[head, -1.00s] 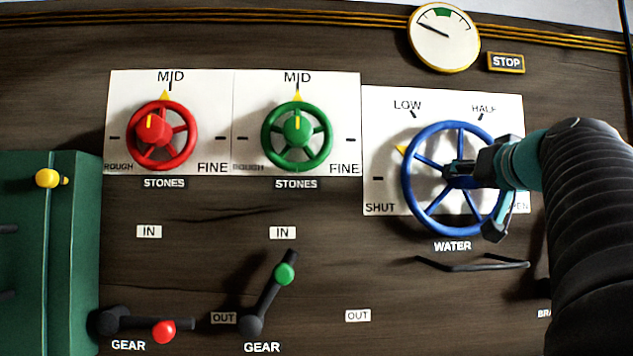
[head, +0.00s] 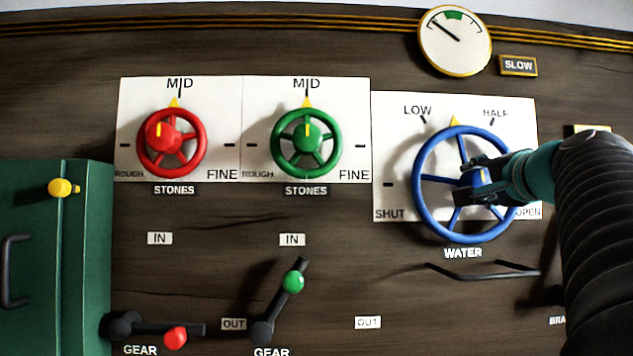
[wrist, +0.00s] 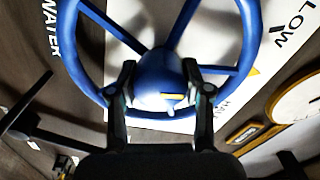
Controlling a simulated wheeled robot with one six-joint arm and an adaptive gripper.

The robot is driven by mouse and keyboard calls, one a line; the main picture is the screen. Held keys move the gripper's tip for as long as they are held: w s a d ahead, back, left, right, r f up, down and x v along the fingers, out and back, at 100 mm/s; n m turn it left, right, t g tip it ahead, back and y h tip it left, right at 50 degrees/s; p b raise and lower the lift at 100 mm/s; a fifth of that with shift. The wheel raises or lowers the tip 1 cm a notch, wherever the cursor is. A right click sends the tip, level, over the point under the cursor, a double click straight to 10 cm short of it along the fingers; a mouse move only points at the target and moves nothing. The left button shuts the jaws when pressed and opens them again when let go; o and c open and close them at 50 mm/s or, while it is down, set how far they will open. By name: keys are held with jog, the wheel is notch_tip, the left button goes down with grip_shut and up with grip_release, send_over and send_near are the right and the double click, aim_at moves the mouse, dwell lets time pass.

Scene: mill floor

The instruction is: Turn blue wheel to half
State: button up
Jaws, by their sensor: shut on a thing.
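The blue wheel (head: 417,190) is mounted on a white plate marked SHUT, LOW, HALF and OPEN, above a WATER label. Its yellow pointer (head: 455,121) stands at the top of the rim, between the LOW and HALF marks. My gripper (head: 474,181) is at the wheel's centre, reaching in from the right. In the wrist view its two fingers are shut on the blue hub (wrist: 160,80), one on each side. Part of the hub and some spokes are hidden by the gripper in the head view.
A gauge (head: 454,40) and a SLOW sign (head: 518,66) are above right. Red (head: 172,143) and green (head: 306,144) wheels point to MID at left. Gear levers (head: 292,282) stick out below. A black bar (head: 484,275) is under the wheel. A green cabinet (head: 88,260) stands far left.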

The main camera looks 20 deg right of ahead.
jog(key=m+p, duration=0.1)
jog(key=m, duration=0.2)
jog(key=shift+r+m, duration=0.1)
jog(key=shift+m, duration=0.3)
jog(key=shift+m+p, duration=0.4)
jog(key=shift+m, duration=1.5)
jog(key=o, duration=1.2)
jog(key=shift+c, duration=0.2)
